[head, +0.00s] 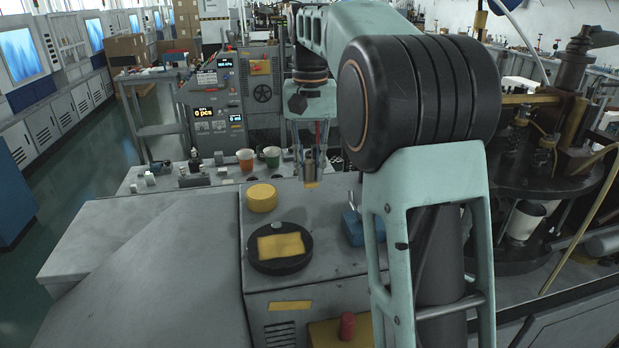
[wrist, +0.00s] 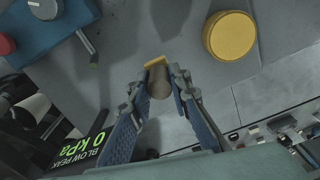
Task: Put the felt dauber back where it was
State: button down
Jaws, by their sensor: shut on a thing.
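The felt dauber (wrist: 158,84) is a short brownish cylinder with a yellow felt end, seen between the fingers in the wrist view. My gripper (wrist: 159,88) is shut on it. In the head view my gripper (head: 308,161) hangs down with the dauber (head: 310,176) above the grey machine top, its yellow end downward. A black round dish with a yellow pad (head: 279,246) lies nearer and to the left. Whether the dauber touches the surface is hard to tell.
A yellow round tub (head: 262,197) stands left of my gripper, also in the wrist view (wrist: 230,37). A blue block (head: 352,229) stands to the right and nearer. An orange cup (head: 245,159) and a green cup (head: 272,157) stand behind. Bare grey surface lies between.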

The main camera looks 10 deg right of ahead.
aim_at(310, 181)
jog(key=shift+w+f, duration=0.2)
jog(key=shift+f, duration=1.55)
jog(key=shift+f, duration=0.2)
jog(key=c, duration=1.8)
grip_release()
notch_tip(310, 181, up, 12)
jog(key=shift+r+p, duration=0.2)
jog(key=shift+p, duration=0.7)
